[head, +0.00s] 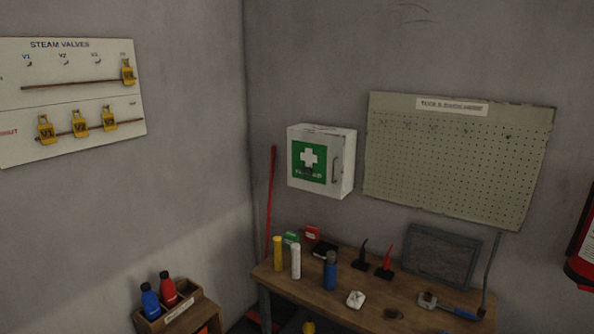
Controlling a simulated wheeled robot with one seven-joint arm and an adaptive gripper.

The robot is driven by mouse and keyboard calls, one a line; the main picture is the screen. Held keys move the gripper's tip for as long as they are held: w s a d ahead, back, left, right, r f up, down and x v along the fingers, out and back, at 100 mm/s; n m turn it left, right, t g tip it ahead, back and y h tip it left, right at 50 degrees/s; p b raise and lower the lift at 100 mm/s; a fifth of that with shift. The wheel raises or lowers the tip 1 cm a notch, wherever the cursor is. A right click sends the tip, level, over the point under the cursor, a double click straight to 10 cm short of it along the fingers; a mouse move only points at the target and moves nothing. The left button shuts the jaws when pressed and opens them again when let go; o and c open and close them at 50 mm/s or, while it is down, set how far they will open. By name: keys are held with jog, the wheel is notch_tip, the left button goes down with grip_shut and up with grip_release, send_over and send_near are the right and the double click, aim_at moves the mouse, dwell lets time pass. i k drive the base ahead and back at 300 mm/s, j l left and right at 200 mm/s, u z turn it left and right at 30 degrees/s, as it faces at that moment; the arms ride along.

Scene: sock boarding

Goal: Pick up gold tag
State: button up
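The steam valves board (25,88) hangs on the left wall. One gold-yellow tag (128,71) hangs at the right end of its upper rail. Three similar tags hang along the lower rail: a left one (46,129), a middle one (80,124) and a right one (109,118). Their dark markings are too small to read surely. I cannot tell from the picture which of them is the gold tag. My gripper is not in view.
A wooden workbench (395,305) below the pegboard (455,160) holds cylinders, clamps, a wrench and a dark panel. A first aid box (342,165) hangs above it. A wooden bottle box (150,322) stands lower left. A red pole (270,200) leans in the corner.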

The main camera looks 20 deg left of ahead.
aim_at(127, 73)
jog(key=i+j+u, duration=0.3)
jog(key=u, duration=0.15)
jog(key=i+j+u, duration=0.1)
jog(key=i+u, duration=0.7)
jog(key=u, duration=0.15)
jog(key=i+l+u, duration=0.1)
jog(key=i+u, duration=0.35)
